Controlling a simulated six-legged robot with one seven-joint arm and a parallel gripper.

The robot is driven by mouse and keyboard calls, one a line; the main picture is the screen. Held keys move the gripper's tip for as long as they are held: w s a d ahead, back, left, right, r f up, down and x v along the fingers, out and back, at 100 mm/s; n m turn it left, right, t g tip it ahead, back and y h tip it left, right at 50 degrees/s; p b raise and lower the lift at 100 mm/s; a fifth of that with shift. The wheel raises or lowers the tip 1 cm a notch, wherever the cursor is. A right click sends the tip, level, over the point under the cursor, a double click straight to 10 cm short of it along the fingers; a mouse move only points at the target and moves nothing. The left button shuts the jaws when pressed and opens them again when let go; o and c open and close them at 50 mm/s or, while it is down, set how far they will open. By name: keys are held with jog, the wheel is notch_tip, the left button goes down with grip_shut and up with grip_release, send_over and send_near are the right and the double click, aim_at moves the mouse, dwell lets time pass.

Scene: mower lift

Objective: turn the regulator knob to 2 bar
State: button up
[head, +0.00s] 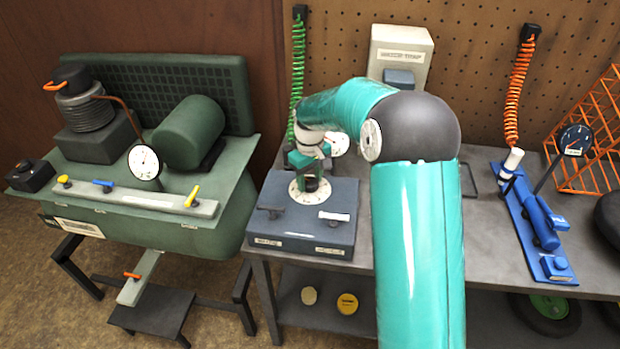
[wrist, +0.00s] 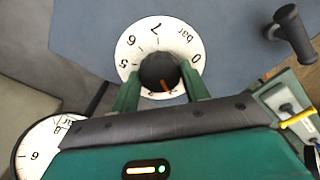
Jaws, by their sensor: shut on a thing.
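The regulator knob (wrist: 158,72) is dark and round, in the middle of a white dial (wrist: 133,42). Its orange mark points down and slightly right in the wrist view. The dial shows 0 at right, "bar", 7 at top, then 6 and 5 at left; the lower figures are hidden by my gripper. My gripper (wrist: 158,80) is shut on the knob, one finger on each side. In the head view my gripper (head: 309,168) stands over the dial (head: 298,195) on the dark blue regulator box (head: 300,238); the knob is mostly hidden there.
A white gauge (wrist: 40,150) is partly in the wrist view; its needle cannot be read. A dark T-handle (wrist: 290,30) stands near the dial. The green compressor (head: 150,165) is left of the bench (head: 490,235). A blue tool with a gauge (head: 540,225) lies at right.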

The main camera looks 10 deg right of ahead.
aim_at(310, 181)
jog(key=o, duration=1)
jog(key=shift+c, duration=0.2)
notch_tip(310, 181, up, 14)
jog(key=shift+f, duration=0.1)
